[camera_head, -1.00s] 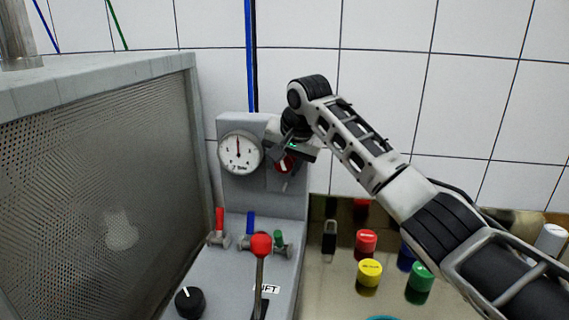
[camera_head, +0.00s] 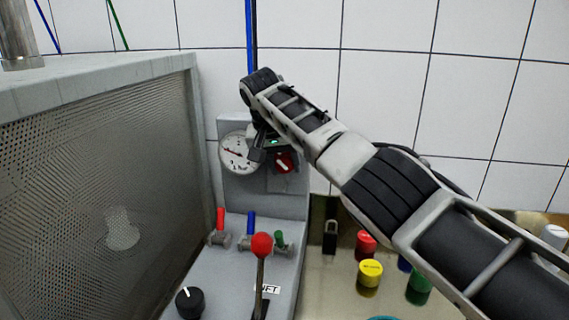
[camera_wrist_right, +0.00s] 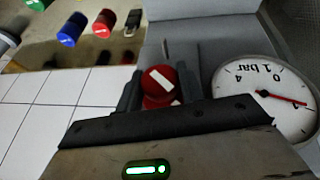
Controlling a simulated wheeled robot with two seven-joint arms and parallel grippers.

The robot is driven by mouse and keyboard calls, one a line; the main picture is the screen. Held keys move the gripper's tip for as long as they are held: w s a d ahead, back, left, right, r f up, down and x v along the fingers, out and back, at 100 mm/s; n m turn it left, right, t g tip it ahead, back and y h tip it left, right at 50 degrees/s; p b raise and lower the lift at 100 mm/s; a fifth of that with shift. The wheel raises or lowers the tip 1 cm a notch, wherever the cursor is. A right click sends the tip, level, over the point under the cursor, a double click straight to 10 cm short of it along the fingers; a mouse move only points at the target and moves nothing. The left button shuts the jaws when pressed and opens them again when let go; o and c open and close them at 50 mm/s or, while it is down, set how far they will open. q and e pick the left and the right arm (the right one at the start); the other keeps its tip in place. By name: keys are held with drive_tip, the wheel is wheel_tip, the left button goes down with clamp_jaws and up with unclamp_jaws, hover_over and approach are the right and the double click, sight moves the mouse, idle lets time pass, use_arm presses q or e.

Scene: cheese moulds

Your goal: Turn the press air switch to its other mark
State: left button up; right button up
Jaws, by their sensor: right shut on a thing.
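The air switch is a red round knob (camera_head: 284,163) with a white mark, on the upright grey panel of the press, right of the pressure gauge. In the head view its white mark is tilted, top to the left. My right gripper (camera_head: 272,158) is at the panel, in front of the knob. In the right wrist view the red knob (camera_wrist_right: 161,84) sits between the two dark fingers (camera_wrist_right: 160,92), which are shut on it. The white gauge (camera_head: 239,153) has its red needle pointing left and slightly up. My left gripper is not in view.
Below the panel stand small red, blue and green valve handles (camera_head: 250,223), a red-ball lever (camera_head: 262,245) and a black dial (camera_head: 190,302). A padlock (camera_head: 330,238) and coloured caps lie at right. A perforated metal box (camera_head: 100,200) stands left.

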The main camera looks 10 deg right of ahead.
drive_tip(key=shift+f, duration=0.1)
drive_tip(key=o, duration=1)
drive_tip(key=v, duration=1.6)
drive_tip(key=shift+a+b, duration=0.1)
drive_tip(key=shift+b, duration=0.2)
